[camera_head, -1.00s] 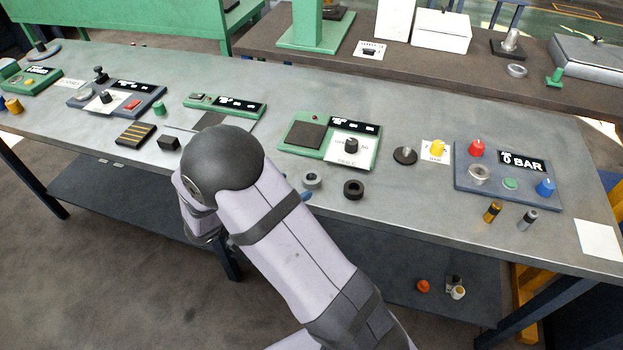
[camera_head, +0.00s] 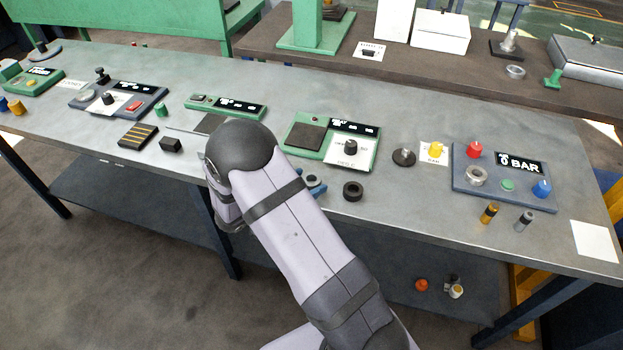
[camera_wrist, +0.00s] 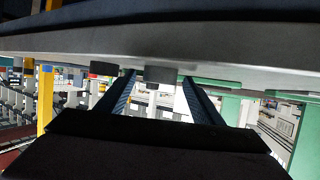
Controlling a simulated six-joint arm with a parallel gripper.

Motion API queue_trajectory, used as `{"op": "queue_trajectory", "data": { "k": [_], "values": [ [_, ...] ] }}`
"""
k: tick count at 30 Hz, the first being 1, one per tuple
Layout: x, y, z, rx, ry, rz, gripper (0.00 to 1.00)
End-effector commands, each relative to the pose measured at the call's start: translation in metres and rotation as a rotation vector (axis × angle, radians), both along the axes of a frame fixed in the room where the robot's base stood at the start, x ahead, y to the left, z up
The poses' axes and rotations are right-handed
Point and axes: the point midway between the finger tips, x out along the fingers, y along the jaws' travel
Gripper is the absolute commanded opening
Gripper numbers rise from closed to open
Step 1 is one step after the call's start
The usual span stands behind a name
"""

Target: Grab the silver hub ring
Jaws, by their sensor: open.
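A small silver ring (camera_head: 313,181) lies near the front edge of the bench, just right of my arm in the head view and partly covered by my blue fingers. In the wrist view, which looks level along the bench edge upside down, a grey ring (camera_wrist: 160,75) shows between the tips of my gripper (camera_wrist: 158,80). The fingers are apart on either side of it, with no clear contact. A black ring (camera_head: 352,191) lies to its right in the head view and also shows beside a finger in the wrist view (camera_wrist: 103,68).
Another silver ring (camera_head: 476,176) sits on the blue BAR panel (camera_head: 462,192), and one (camera_head: 515,72) is on the back bench. A green panel (camera_head: 306,137) stands behind the near ring. Bare bench (camera_head: 405,208) lies right of the black ring.

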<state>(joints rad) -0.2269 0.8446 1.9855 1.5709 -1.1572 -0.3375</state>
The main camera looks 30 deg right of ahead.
Motion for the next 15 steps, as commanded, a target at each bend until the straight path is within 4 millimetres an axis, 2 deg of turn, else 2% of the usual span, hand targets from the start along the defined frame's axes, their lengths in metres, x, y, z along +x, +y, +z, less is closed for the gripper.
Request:
{"op": "queue_trajectory", "data": {
  "k": [9, 10, 15],
  "values": [
    [0.0017, -0.0050, -0.0026, 0.001, 0.000, 0.000, 0.61],
    [0.0018, -0.0050, -0.0026, 0.000, 0.000, 0.000, 0.58],
    [0.0016, -0.0049, -0.0025, 0.000, 0.000, 0.000, 0.18]
  ]
}}
